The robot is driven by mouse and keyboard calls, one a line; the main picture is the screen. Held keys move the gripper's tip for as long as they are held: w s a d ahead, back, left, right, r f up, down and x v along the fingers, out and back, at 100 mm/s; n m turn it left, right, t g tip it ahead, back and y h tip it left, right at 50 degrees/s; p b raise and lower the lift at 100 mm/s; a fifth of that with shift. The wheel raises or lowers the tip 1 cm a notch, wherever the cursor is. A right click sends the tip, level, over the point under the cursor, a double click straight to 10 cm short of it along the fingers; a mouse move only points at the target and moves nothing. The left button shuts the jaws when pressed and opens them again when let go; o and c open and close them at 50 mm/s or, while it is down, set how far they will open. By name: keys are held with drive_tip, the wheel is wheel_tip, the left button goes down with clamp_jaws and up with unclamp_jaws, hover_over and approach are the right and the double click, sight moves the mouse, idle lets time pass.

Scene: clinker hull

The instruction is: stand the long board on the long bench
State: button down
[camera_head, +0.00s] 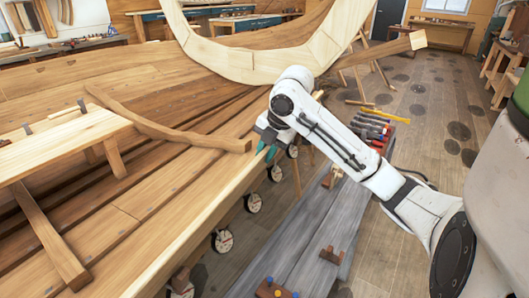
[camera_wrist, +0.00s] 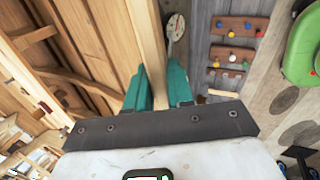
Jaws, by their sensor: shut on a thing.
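A long pale board (camera_head: 190,232) runs along the near edge of the wooden hull; I cannot tell whether it is fixed there. My gripper (camera_head: 268,152) is at its far part, teal fingers pointing down. In the wrist view, my gripper (camera_wrist: 160,74) is shut on the pale board (camera_wrist: 146,40), which runs up the picture between the fingers. The long bench (camera_head: 340,212), grey and low, stands right of the hull beneath my arm. It shows at the right in the wrist view (camera_wrist: 198,70). My arm covers part of the bench.
Round dials (camera_head: 222,241) hang along the hull edge above the floor. Wooden blocks with coloured knobs (camera_head: 276,290) and red-handled tools (camera_head: 374,128) lie on the bench. A curved timber (camera_head: 160,128) and a plank table (camera_head: 62,142) stand at left.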

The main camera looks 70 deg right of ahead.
drive_tip(key=shift+p+v, duration=1.8)
drive_tip(key=shift+v, duration=1.15)
drive_tip(key=s+a+f+b, duration=0.1)
drive_tip(key=s+f+b, duration=0.2)
drive_tip(key=s, duration=0.5)
drive_tip(key=shift+s, duration=0.15)
